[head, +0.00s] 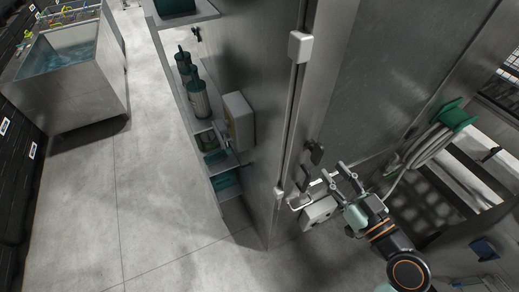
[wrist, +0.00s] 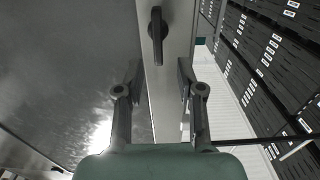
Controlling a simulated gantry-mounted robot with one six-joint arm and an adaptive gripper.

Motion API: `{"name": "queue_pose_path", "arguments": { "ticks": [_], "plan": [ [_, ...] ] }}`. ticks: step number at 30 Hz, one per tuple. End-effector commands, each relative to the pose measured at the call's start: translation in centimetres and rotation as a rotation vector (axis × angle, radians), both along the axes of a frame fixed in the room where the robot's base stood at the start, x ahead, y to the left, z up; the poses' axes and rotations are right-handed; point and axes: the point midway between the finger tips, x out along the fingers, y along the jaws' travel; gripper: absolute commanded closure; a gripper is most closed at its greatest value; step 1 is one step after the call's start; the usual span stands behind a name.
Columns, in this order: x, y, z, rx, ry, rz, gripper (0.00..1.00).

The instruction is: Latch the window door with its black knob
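The black knob (wrist: 156,35) is an elongated handle on a narrow upright metal strip in the wrist view, with its long end pointing down and slightly right. It also shows in the head view (head: 315,151) on the steel wall. A grey, reflective panel (wrist: 70,65), which looks like the window door, lies left of the strip. I cannot tell whether it is fully closed. My gripper (wrist: 159,78) is open and empty, its two fingers apart on either side of the strip, below the knob in the picture. In the head view my gripper (head: 333,172) is just below right of the knob, apart from it.
A vertical pipe with a white box (head: 299,46) runs left of the knob. A green hose reel (head: 453,113) hangs at the right. Shelves with green canisters (head: 200,99) stand left of the wall. The floor (head: 160,180) farther left is clear.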

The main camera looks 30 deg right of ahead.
Motion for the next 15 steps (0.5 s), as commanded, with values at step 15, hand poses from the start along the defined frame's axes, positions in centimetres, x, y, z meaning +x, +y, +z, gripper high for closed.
{"name": "queue_pose_path", "arguments": {
  "ticks": [15],
  "plan": [
    [6.9,0.1,0.3,0.001,0.002,0.006,0.62]
  ]
}}
